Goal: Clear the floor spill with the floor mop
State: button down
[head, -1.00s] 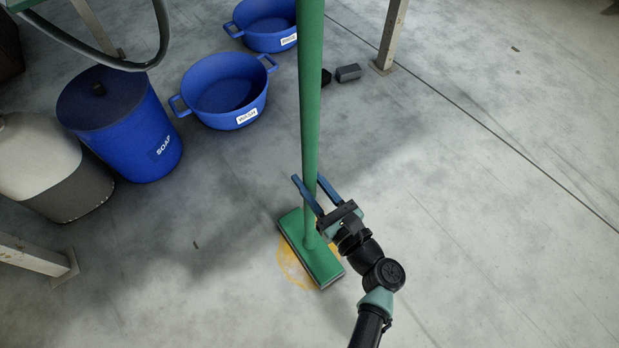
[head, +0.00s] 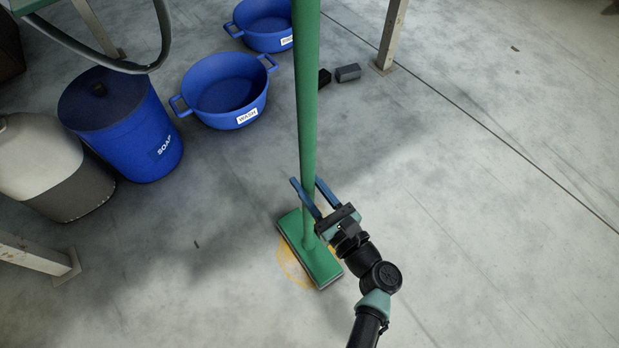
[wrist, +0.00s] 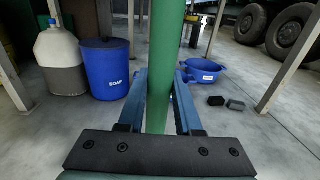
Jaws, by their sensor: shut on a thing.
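The floor mop has a long green handle (head: 306,110) and a flat green head (head: 310,252). It stands nearly upright with its head on the floor. The yellow-orange floor spill (head: 290,265) shows at the left of the head and a little at its right; the head covers its middle. My gripper (head: 308,192) is shut on the lower handle, a blue finger on each side. In the wrist view the handle (wrist: 162,70) rises between the two fingers (wrist: 160,105).
The blue SOAP bin (head: 125,125), a white-and-grey container (head: 45,165), and blue basins labelled WASH (head: 222,88) and a second one (head: 265,22) stand at the back left. Small dark blocks (head: 348,73) lie near a metal leg (head: 390,35). The floor at right is clear.

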jog(key=s+a+p, duration=0.4)
jog(key=s+a, duration=0.4)
jog(key=s, duration=0.3)
jog(key=shift+a+r, duration=0.2)
dwell(0.4)
jog(key=shift+f+b, duration=0.8)
jog(key=shift+f, duration=0.1)
dwell(1.8)
jog(key=shift+w+d, duration=0.1)
jog(key=shift+w+d, duration=0.85)
jog(key=shift+d, duration=0.3)
jog(key=shift+w+d, duration=0.15)
jog(key=shift+d, duration=0.1)
dwell(0.4)
jog(key=shift+w+d+f, duration=0.1)
jog(key=shift+w+d, duration=0.65)
jog(key=shift+d, duration=0.35)
jog(key=shift+w+d, duration=0.1)
jog(key=shift+w, duration=0.05)
dwell(0.5)
